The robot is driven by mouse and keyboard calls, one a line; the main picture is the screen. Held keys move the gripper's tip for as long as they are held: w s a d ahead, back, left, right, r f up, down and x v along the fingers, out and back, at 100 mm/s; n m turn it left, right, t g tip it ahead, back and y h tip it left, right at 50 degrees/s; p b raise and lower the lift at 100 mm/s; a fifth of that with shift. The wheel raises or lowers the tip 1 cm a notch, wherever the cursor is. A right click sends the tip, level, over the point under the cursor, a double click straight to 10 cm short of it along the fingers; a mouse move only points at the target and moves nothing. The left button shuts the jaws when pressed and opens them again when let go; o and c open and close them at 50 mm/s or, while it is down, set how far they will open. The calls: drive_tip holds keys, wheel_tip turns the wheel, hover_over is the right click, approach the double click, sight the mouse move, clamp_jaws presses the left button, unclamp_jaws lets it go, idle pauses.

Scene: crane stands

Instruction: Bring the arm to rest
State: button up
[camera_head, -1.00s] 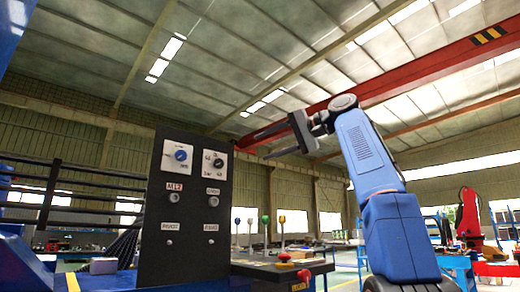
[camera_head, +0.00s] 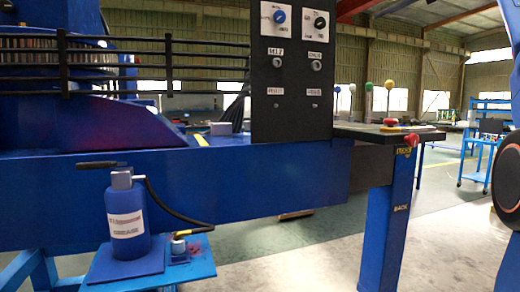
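My gripper is out of the picture now. Only a dark, rounded piece of my arm (camera_head: 507,175) with an orange ring shows at the right edge, with a blue part above it. The pose of the rest of the arm is hidden outside the frame.
A black control panel (camera_head: 291,95) with knobs stands on a blue beam (camera_head: 270,180). Right of it is a console (camera_head: 375,134) with coloured levers and a red button. A blue grease bottle (camera_head: 127,215) stands on a low blue shelf (camera_head: 205,262). Open floor lies at lower right.

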drive_tip(key=s+a+f+g+h, duration=0.1)
drive_tip(key=s+a+f+h, duration=0.1)
drive_tip(key=f, duration=0.9)
drive_tip(key=s+a+f+g+h, duration=0.1)
drive_tip(key=s+f, duration=0.1)
drive_tip(key=f, duration=0.8)
drive_tip(key=s+a+f+g+h, duration=0.1)
drive_tip(key=s+a+f+h, duration=0.1)
drive_tip(key=f, duration=0.9)
drive_tip(key=s+f+n+g+h, duration=0.1)
drive_tip(key=s+f, duration=0.7)
drive_tip(key=f, duration=0.6)
drive_tip(key=s+f+n+g+h, duration=0.1)
drive_tip(key=s+f+n+g, duration=0.1)
drive_tip(key=s+f, duration=0.6)
drive_tip(key=s+f+n+g+h, duration=0.1)
drive_tip(key=s+f, duration=0.7)
drive_tip(key=f, duration=1.4)
drive_tip(key=shift+s+d+n+g+h, duration=0.2)
drive_tip(key=shift+d+n+g+h, duration=0.1)
drive_tip(key=shift+n+h, duration=0.3)
